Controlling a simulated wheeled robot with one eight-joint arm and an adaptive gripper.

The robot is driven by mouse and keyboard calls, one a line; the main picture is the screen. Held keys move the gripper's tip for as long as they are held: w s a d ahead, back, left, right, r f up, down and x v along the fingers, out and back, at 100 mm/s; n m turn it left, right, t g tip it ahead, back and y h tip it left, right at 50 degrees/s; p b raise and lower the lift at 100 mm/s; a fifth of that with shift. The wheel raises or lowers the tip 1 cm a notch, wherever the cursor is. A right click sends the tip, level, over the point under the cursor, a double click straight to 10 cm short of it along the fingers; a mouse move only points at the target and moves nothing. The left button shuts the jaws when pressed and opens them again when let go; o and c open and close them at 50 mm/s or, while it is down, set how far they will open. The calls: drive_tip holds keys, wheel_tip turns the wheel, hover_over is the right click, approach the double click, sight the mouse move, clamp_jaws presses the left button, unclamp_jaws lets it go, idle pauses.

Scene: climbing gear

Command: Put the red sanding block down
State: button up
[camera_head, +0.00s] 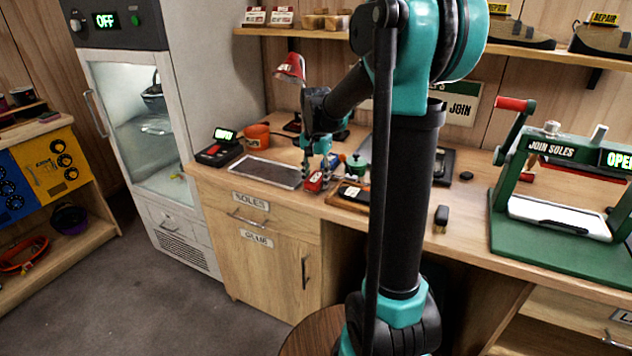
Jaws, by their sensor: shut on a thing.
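The red sanding block (314,183) is small in the head view, between the fingers of my gripper (317,181). My gripper points down and is shut on the block. Both are over the front part of the wooden workbench (285,203), just right of a dark flat mat with a pale rim (266,172). The block is at or very near the bench top. I cannot tell whether it touches the wood. The fingers hide part of it.
An orange pot (256,136), a card-reader-like device (220,149) and a red lamp (290,68) stand left and behind. A green sole press (560,190) fills the right end.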

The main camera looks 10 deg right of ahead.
sight(316, 177)
drive_tip(key=shift+f, duration=0.45)
drive_tip(key=shift+f, duration=0.2)
drive_tip(key=o, duration=1.2)
wheel_tip(316, 177, up, 12)
drive_tip(key=shift+r, duration=0.2)
drive_tip(key=shift+s, duration=0.1)
